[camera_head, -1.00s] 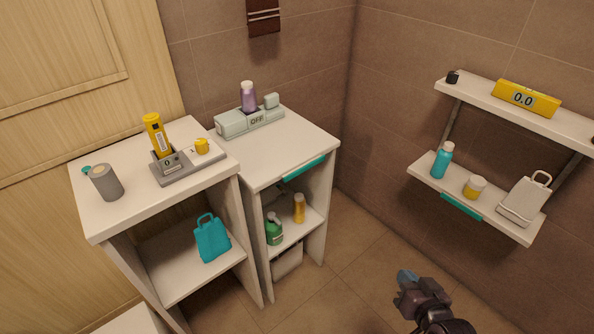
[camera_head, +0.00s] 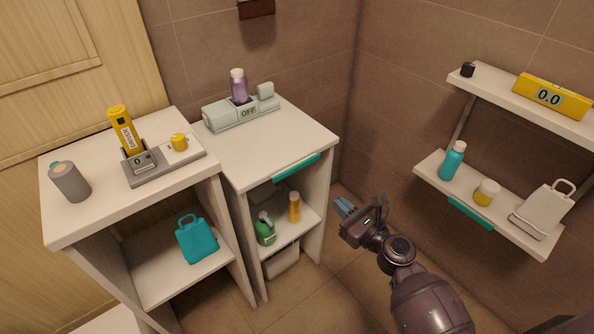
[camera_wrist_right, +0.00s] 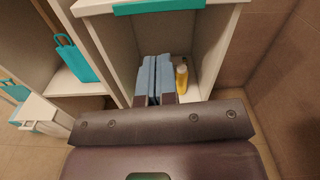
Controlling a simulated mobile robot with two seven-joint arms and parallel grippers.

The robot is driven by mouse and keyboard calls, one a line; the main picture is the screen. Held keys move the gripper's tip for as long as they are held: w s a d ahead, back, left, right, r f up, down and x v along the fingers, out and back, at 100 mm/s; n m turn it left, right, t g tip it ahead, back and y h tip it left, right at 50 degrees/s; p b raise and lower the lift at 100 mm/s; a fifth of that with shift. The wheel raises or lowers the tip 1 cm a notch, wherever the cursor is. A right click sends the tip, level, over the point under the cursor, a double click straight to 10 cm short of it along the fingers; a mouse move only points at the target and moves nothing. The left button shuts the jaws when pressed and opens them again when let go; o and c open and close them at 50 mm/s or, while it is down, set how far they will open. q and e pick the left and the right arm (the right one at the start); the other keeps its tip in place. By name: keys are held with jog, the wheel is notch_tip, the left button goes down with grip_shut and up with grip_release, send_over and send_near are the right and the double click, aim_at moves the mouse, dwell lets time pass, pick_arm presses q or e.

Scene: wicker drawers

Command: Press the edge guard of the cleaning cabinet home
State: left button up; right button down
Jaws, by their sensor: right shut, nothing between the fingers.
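The teal edge guard (camera_head: 297,166) runs along the front top edge of the cleaning cabinet (camera_head: 283,134). It also crosses the top of the right wrist view (camera_wrist_right: 158,6). I cannot tell whether it is fully seated. My right gripper (camera_head: 345,207) is shut and empty, its blue fingers to the right of the cabinet's open front and apart from the guard. In the right wrist view, the shut fingers (camera_wrist_right: 155,78) point toward the cabinet, below the guard. My left gripper is not in view.
A green spray bottle (camera_head: 265,229) and a yellow bottle (camera_head: 294,207) stand inside the cabinet. A grey device (camera_head: 241,112) sits on top. A neighbouring cabinet (camera_head: 75,217) holds a teal bag (camera_head: 196,240). A wall shelf (camera_head: 535,240) at right has another teal strip (camera_head: 471,212).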

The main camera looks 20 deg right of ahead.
jog(key=m, duration=0.1)
send_near(299, 167)
jog(key=x, duration=0.6)
jog(key=shift+f+b, duration=0.35)
jog(key=shift+b, duration=0.05)
jog(key=shift+w+a, duration=0.25)
jog(key=shift+w, duration=0.35)
jog(key=shift+w+r, duration=0.1)
jog(key=shift+x, duration=0.8)
jog(key=shift+w+r, duration=0.1)
jog(key=shift+r, duration=0.2)
